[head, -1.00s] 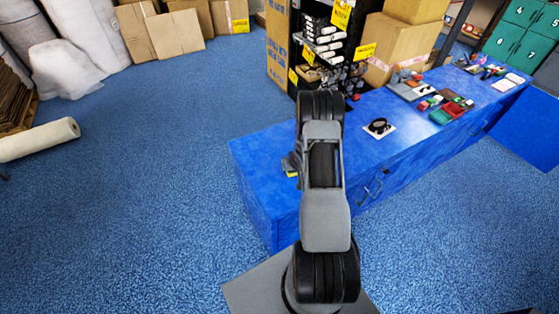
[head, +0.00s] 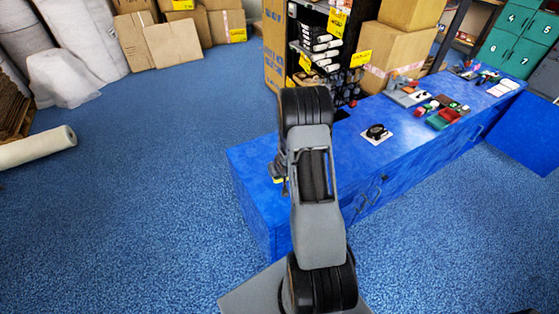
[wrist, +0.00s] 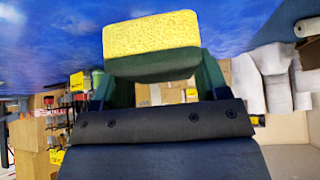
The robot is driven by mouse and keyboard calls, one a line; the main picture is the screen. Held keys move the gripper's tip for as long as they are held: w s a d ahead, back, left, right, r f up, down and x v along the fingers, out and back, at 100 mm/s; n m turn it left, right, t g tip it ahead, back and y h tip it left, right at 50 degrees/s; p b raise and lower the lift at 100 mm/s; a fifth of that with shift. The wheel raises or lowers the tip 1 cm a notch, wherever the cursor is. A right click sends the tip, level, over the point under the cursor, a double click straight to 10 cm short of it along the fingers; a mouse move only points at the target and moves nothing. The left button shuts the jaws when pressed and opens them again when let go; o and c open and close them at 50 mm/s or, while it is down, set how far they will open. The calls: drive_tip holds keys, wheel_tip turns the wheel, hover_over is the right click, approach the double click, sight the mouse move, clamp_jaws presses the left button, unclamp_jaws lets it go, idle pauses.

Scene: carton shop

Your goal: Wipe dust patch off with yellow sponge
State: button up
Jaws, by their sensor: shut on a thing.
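The yellow sponge (wrist: 152,34) has a darker green underside and sits between the two fingers of my gripper (wrist: 155,68) in the wrist view. My gripper is shut on it. In the head view, my gripper (head: 279,167) is mostly hidden by my arm, with a bit of yellow sponge (head: 278,180) showing below it, over the left end of the blue bench (head: 250,165). I cannot tell whether the sponge touches the bench top. I cannot make out a distinct dust patch; my arm covers part of the bench top.
A black round object on a white square (head: 377,133) lies right of my arm. Trays with small coloured items (head: 440,113) lie farther along the bench. A black shelf (head: 320,50) and cartons (head: 405,55) stand behind. The bench's left end is bare.

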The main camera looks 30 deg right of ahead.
drive_tip(key=shift+r+p, duration=1.45)
drive_tip(key=shift+r, duration=0.5)
drive_tip(key=s+a, duration=0.1)
drive_tip(key=a, duration=0.1)
drive_tip(key=s+a, duration=0.1)
drive_tip(key=a, duration=0.1)
drive_tip(key=shift+s+f, duration=0.2)
drive_tip(key=shift+s, duration=0.1)
drive_tip(key=s+a+r+n, duration=0.1)
drive_tip(key=a, duration=0.6)
drive_tip(key=s+a+r+n+y, duration=0.1)
drive_tip(key=s+a, duration=0.1)
drive_tip(key=a, duration=0.6)
drive_tip(key=shift+r+n+y, duration=0.25)
drive_tip(key=shift+n+y, duration=0.05)
drive_tip(key=shift+n, duration=0.1)
